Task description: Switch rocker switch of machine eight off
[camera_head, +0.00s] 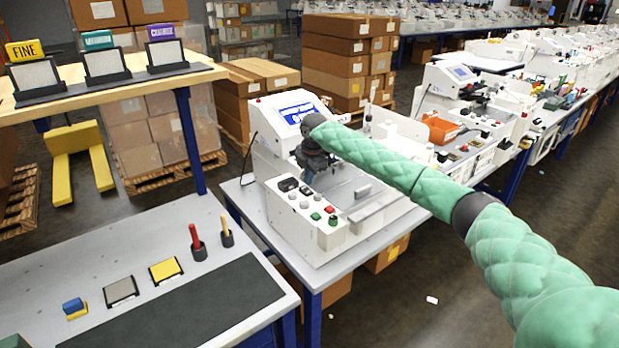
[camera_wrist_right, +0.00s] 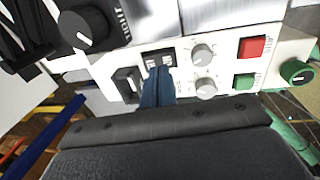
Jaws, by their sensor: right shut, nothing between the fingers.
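The white machine (camera_head: 270,150) with a tilted screen stands on the middle bench; I cannot read a number on it. Its front panel has a black double rocker switch (camera_wrist_right: 158,59) and another black switch-like part (camera_wrist_right: 127,83) to its left. Dark switches (camera_head: 288,184) also show at the panel's left end in the head view. My right gripper (camera_wrist_right: 157,84) is shut and empty, its blue fingers pointing at the panel. The tips overlap the lower edge of the double rocker; I cannot tell whether they touch. The rocker's position is unclear. My left gripper is not in view.
Beside the switches are grey knobs (camera_wrist_right: 203,55), a red button (camera_wrist_right: 252,47), a green button (camera_wrist_right: 245,81) and a green knob (camera_wrist_right: 296,70). A large black knob (camera_wrist_right: 83,27) is near the gripper. A workbench with pads (camera_head: 166,270) stands at lower left.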

